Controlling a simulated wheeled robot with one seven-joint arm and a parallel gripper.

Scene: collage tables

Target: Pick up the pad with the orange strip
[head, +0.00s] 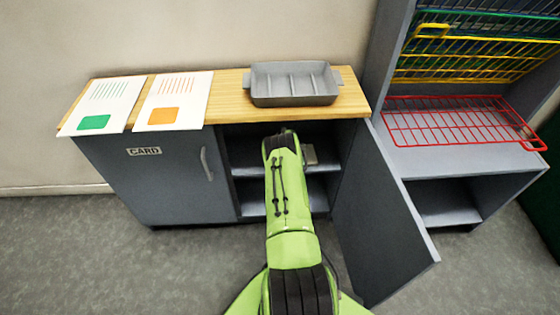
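No pad with an orange strip can be made out for certain. A white sheet with an orange block (163,116) and orange-red lines lies on the wooden top of the cabinet, overhanging its front edge. Beside it on the left lies a similar white sheet with a green block (93,122) and green lines. My green arm reaches forward to the open right half of the cabinet (240,152). My gripper is hidden behind my own arm, so its fingers and any hold do not show. A small greyish piece (310,154) shows right of the arm at shelf height; I cannot tell what it is.
A grey divided tray (293,99) stands on the cabinet top. The left door (145,180), labelled CARD, is shut. The right door (380,225) stands open towards me, right of my arm. A grey rack with red (455,125) and yellow wire baskets (470,60) stands at the right.

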